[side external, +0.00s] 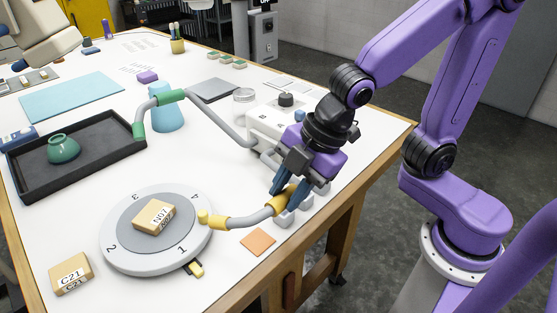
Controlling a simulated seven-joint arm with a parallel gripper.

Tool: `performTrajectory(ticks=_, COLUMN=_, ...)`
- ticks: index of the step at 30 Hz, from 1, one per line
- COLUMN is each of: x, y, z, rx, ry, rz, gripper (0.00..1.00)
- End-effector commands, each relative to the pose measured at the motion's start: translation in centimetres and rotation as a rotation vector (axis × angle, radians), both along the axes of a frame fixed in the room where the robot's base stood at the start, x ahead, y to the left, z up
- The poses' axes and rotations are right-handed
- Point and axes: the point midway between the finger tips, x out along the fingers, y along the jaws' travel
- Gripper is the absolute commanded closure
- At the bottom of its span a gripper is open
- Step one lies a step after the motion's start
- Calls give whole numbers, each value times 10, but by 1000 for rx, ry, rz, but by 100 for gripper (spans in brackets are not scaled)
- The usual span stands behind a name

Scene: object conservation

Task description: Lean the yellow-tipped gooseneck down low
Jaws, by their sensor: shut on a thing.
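The yellow-tipped gooseneck (242,220) is a grey bent tube with a yellow tip (209,217) and a yellow collar (281,203). Its tip is low, at the right edge of the round numbered turntable (125,257), pointing left. My gripper (287,190) comes down from the upper right and is shut on the yellow collar. The collar is partly hidden by my fingers. The white base box (264,123) with a black knob stands behind my gripper. The green-tipped gooseneck (218,123) rises from the box side and bends left, its tip beside the dark tray.
A block marked N07 (153,216) sits on the turntable. A block marked C21 (71,273) lies at its lower left. The dark tray (105,160) holds a green pot (63,149). A blue flask (168,117) stands behind. An orange square (258,242) lies near the front edge.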

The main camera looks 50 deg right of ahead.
Motion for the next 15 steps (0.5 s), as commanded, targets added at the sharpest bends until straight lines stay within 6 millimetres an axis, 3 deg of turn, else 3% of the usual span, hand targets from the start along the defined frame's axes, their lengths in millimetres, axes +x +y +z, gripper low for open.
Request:
performTrajectory(ticks=6, x=-13, y=1, z=-27, rx=-24, ry=14, rz=5, gripper=100)
performTrajectory(ticks=15, x=-19, y=1, z=-44, rx=-40, ry=16, rz=11, gripper=100)
